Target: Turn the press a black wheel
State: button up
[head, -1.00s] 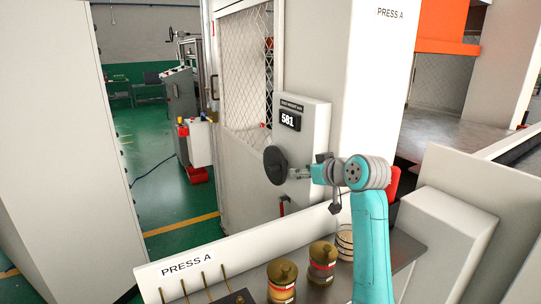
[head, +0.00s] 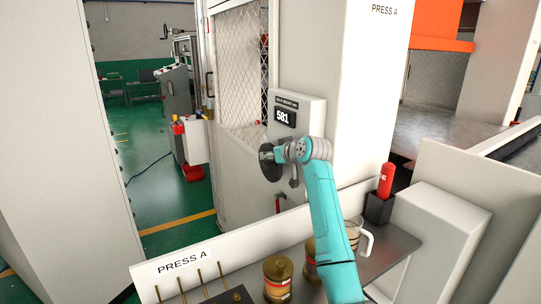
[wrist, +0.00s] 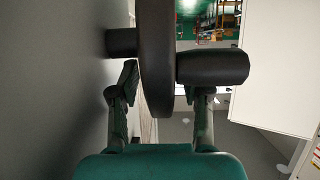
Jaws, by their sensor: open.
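The black wheel (head: 267,168) is on the side of press A, below a display reading 581. In the wrist view the wheel (wrist: 155,60) is edge-on, with a black handle (wrist: 212,67) sticking out on the right and its shaft (wrist: 120,43) on the left. My gripper (head: 277,153) is at the wheel in the head view and partly covers it. In the wrist view my gripper (wrist: 162,82) is open, one finger on each side of the rim. The right fingertip is partly hidden by the handle. I cannot tell whether either finger touches.
The press's grey panel (wrist: 50,80) is close on the left in the wrist view. Below my arm, a metal shelf (head: 395,255) holds brass-coloured canisters (head: 277,278), a glass mug (head: 357,238) and a red bottle (head: 386,180) in a dark holder. Upright rods (head: 201,281) stand at the front.

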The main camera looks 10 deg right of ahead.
jog(key=shift+w+a+f, duration=0.15)
jog(key=shift+w, duration=0.3)
grip_shut()
jog(key=shift+w+a+g+h, duration=0.1)
jog(key=shift+w+g+h, duration=0.15)
jog(key=shift+g, duration=0.5)
jog(key=shift+w+a+g+h, duration=0.1)
jog(key=shift+w+g+h, duration=0.15)
jog(key=shift+g, duration=0.5)
